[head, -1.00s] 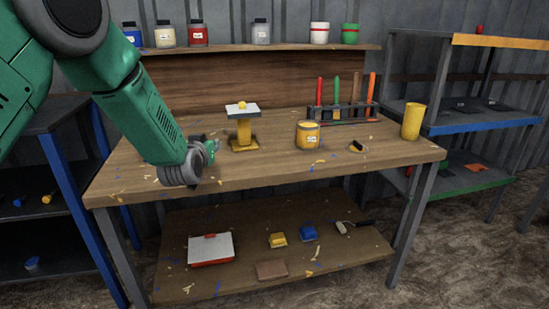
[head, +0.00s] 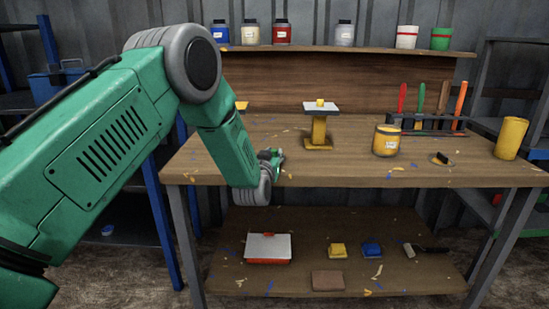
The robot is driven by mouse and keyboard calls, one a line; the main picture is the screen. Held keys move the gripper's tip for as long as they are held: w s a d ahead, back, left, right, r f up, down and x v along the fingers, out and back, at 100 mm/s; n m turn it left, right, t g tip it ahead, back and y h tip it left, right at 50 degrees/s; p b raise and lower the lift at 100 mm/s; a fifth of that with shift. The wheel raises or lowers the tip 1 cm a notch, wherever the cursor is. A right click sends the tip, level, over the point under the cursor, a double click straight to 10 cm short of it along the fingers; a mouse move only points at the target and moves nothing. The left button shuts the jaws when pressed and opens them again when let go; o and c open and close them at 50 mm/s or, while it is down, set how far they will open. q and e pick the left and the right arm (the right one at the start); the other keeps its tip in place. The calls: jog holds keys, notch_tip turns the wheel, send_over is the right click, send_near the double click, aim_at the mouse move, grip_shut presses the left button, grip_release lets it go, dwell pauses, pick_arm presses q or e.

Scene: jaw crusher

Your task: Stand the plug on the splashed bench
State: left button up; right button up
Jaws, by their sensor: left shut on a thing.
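The splashed bench (head: 345,175) is a wooden workbench with paint flecks on its top. My left arm reaches in from the left. Its gripper (head: 272,157) is at the bench's left front part, low over or at the top. The fingers are small and partly covered by the wrist. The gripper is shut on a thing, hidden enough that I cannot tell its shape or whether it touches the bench. I cannot pick out the plug for certain. My right gripper is not in view.
A yellow stand (head: 319,130) with a pale top, a yellow tin (head: 386,140), a yellow cup (head: 511,137) and a tool rack (head: 430,125) occupy the bench. A small yellow thing (head: 241,105) shows behind my arm. Bare wood lies between gripper and tin, along the front.

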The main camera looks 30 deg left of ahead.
pick_arm(q)
jog(key=shift+d+r, duration=0.15)
jog(key=shift+d, duration=0.25)
jog(key=o, duration=0.8)
jog(key=shift+f, duration=0.2)
jog(key=shift+a, duration=0.25)
